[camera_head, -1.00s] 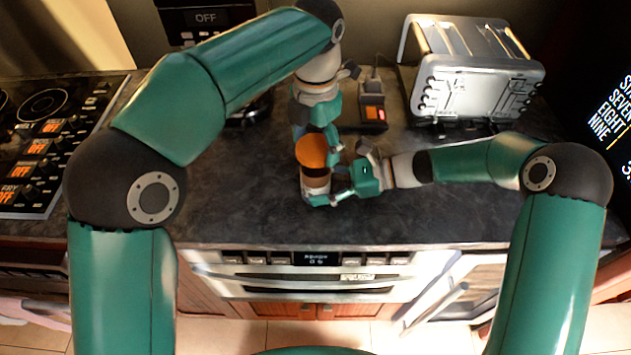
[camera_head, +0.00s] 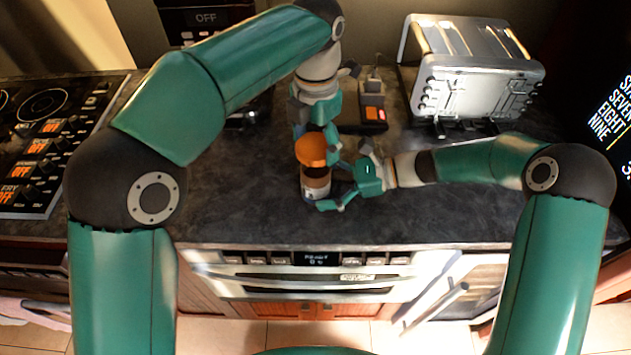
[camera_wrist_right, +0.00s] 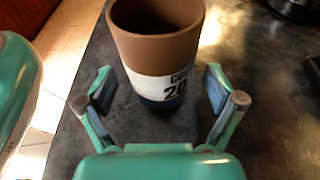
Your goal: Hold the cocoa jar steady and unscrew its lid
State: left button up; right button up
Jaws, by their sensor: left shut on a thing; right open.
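The cocoa jar (camera_head: 317,182) stands upright on the dark counter, brown with a white label band and dark base. In the right wrist view the jar (camera_wrist_right: 158,45) shows an open top with nothing covering its mouth. The orange lid (camera_head: 311,152) is in my left gripper (camera_head: 316,145), which is shut on it just above the jar. Part of the left fingers is hidden behind the lid. My right gripper (camera_head: 333,184) is open at the jar's right side; in the wrist view its fingers stand apart on either side of the jar, with gaps.
A silver toaster (camera_head: 475,85) stands at the back right, and a small device with a red light (camera_head: 373,112) sits behind the jar. A stove (camera_head: 45,140) is at the left. The counter (camera_head: 235,205) is clear to the left and front.

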jog(key=v, duration=1.1)
jog(key=shift+d, duration=0.3)
